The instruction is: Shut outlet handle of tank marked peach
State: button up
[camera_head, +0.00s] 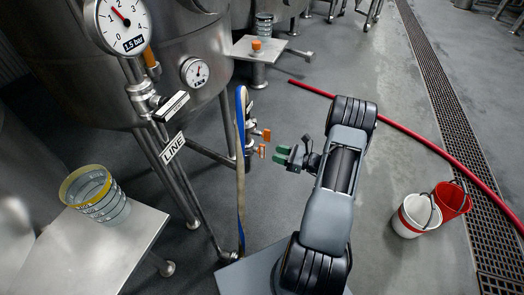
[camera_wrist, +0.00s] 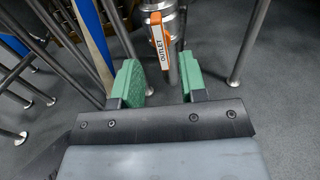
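My gripper (camera_head: 287,155) is open and empty, beside the steel tank (camera_head: 185,45) at the upper left in the head view. Its green finger pads (camera_wrist: 163,82) stand apart in the wrist view. An orange handle labelled OUTLET (camera_wrist: 160,42) is just beyond the gap between the pads, on a steel valve (camera_wrist: 175,20); the pads appear not to touch it. In the head view two small orange handles (camera_head: 262,151) (camera_head: 266,134) stick out left of my gripper. I cannot tell there which is the outlet handle. No peach mark is readable.
A blue and tan upright strip (camera_head: 240,165) stands left of the valves. A table (camera_head: 100,245) holds stacked clear rings (camera_head: 95,192). Tank legs (camera_head: 182,185) are nearby. A red hose (camera_head: 400,133), a white bucket (camera_head: 412,215) and a red bucket (camera_head: 452,200) are at right.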

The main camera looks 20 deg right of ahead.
aim_at(262, 150)
jog(key=shift+b+x, duration=0.4)
jog(key=shift+x, duration=3.05)
jog(key=shift+c, duration=0.2)
grip_shut()
